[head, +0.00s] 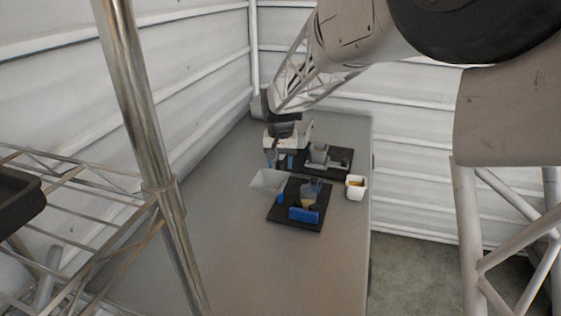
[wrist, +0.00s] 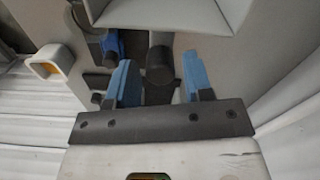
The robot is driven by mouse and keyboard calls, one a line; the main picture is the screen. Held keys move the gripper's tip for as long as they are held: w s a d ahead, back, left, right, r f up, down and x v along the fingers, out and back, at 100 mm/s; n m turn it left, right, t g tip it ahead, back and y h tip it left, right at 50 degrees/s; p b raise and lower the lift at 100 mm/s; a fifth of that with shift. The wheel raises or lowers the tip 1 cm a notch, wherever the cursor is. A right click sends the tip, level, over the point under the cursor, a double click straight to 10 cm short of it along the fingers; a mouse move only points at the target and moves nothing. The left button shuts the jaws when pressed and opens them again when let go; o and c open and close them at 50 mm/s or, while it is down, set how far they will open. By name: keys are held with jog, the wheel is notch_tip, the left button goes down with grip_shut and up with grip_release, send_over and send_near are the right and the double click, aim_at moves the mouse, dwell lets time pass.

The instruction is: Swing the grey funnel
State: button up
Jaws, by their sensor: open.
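A small grey funnel-shaped piece (head: 318,152) stands upright on the far black base (head: 343,154), with a grey bar at its foot. My gripper (head: 280,160) is just left of it in the head view, over the table and partly hidden by its own body. In the wrist view my gripper (wrist: 160,82) has its two blue fingers apart. A dark rounded post or knob (wrist: 159,66) shows between them in the picture; I cannot tell whether it touches either finger.
A near black base (head: 285,214) carries blue parts (head: 304,215). A white cup with orange inside (head: 356,187) is at the right table edge. The table (head: 235,250) is clear in front.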

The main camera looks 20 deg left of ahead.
jog(key=shift+m, duration=1.3)
jog(key=shift+c, duration=0.3)
jog(key=c, duration=0.6)
jog(key=shift+o, duration=0.2)
jog(key=shift+n, duration=2.2)
